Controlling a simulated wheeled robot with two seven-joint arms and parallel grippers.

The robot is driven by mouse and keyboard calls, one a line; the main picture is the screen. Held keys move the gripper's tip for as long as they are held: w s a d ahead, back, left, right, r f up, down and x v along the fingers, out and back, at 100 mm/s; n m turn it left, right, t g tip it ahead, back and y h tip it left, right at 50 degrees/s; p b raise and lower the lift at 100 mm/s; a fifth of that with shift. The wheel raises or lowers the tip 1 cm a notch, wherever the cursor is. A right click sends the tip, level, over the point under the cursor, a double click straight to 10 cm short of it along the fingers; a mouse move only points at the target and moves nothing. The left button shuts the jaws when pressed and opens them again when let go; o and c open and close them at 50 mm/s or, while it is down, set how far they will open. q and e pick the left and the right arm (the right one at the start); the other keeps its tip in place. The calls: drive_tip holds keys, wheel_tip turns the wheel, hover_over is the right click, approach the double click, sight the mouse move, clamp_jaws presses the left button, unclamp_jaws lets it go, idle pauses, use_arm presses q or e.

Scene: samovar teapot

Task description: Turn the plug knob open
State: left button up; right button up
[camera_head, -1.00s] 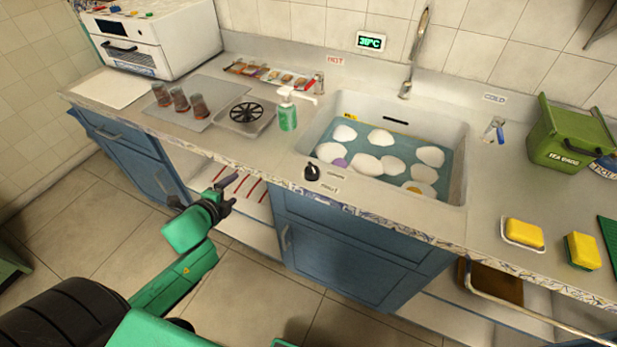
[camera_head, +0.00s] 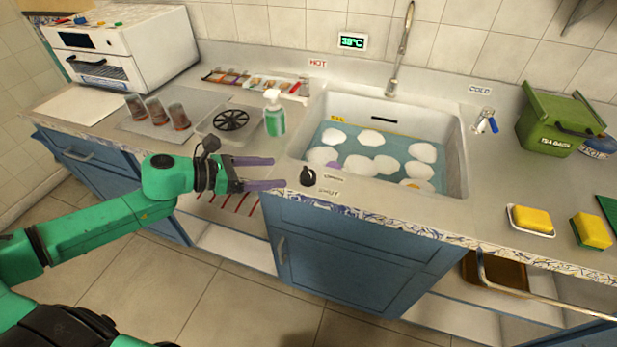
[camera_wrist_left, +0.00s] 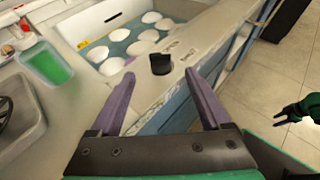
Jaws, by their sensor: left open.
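The plug knob (camera_head: 308,176) is a small black knob on the counter's front strip, before the sink. Two small labels lie to its right, too small to read surely. In the left wrist view the knob (camera_wrist_left: 160,64) stands upright, ahead of the fingertips and between their lines. My left gripper (camera_head: 278,172) is open and empty, just left of the knob and apart from it; its purple fingers point right. It also shows in the left wrist view (camera_wrist_left: 159,76). My right gripper (camera_wrist_left: 284,112) shows at the right of the wrist view, over the floor, fingers apart and empty.
The sink (camera_head: 458,165) holds water with several white dishes. A green soap bottle (camera_head: 275,115) stands left of the sink, behind my left gripper. A drain tray (camera_head: 208,120) and several glasses are farther left. The counter strip around the knob is clear.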

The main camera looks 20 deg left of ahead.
sight(306, 171)
use_arm(q)
drive_tip(key=p+x, duration=0.1)
drive_tip(key=x, duration=0.4)
drive_tip(key=p+x, duration=0.1)
drive_tip(key=x, duration=0.4)
drive_tip(key=shift+w+r, duration=0.15)
drive_tip(key=shift+r, duration=0.05)
drive_tip(key=shift+w+d+f, duration=0.2)
drive_tip(key=shift+d+f, duration=0.05)
drive_tip(key=shift+d, duration=0.05)
drive_tip(key=shift+s, duration=0.1)
drive_tip(key=shift+c, duration=0.3)
